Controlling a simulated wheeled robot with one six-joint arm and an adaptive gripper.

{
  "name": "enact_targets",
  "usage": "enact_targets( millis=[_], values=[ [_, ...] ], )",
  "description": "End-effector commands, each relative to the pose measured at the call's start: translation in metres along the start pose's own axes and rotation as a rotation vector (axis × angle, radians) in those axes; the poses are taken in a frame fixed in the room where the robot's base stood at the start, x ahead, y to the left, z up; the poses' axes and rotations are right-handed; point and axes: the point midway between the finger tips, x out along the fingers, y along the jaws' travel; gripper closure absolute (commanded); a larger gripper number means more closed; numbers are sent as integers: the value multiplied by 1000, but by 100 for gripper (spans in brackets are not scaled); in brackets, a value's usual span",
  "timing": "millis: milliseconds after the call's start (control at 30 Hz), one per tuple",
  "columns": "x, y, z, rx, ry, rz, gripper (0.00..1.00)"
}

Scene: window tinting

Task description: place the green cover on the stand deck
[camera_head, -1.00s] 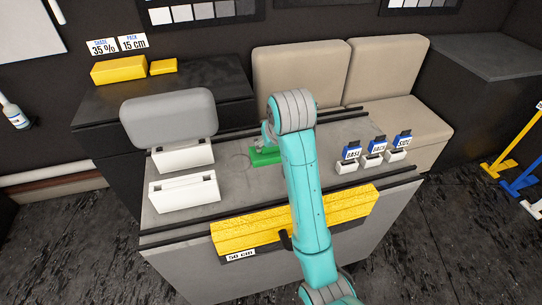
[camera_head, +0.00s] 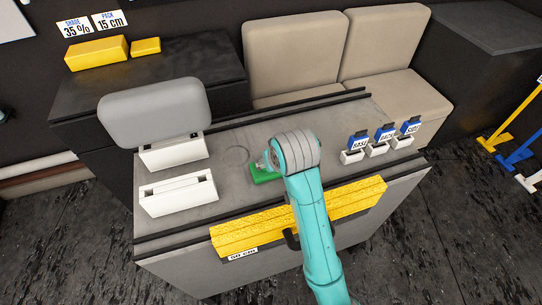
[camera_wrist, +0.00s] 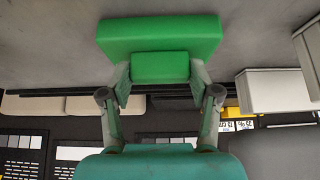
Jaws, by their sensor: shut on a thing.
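The green cover (camera_head: 265,177) is a block with a wider flat part and a narrower grip part. In the wrist view the cover (camera_wrist: 160,36) sits between both fingers of my gripper (camera_wrist: 160,70), which is shut on the narrower part. The grey stand deck (camera_head: 222,180) lies below, with a faint round mark (camera_head: 237,155) left of and behind the cover. The cover is over the middle of the deck, low; I cannot tell whether it touches. My arm hides part of the gripper in the head view.
Two white holders stand at the deck's left, one empty (camera_head: 178,193) and one with a grey headrest-shaped pad (camera_head: 155,112). Several small white holders with blue tags (camera_head: 377,148) stand at the right. A yellow bar (camera_head: 350,198) runs along the front. Beige seats (camera_head: 295,60) stand behind.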

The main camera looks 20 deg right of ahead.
Motion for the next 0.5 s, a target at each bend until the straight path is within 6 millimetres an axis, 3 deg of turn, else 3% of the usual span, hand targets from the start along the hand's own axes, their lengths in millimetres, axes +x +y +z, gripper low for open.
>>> enact_targets(
  millis=[433,467,500],
  values=[
    [4,0,4,0,0,0,74],
    [4,0,4,0,1,0,33],
    [4,0,4,0,1,0,23]
  ],
)
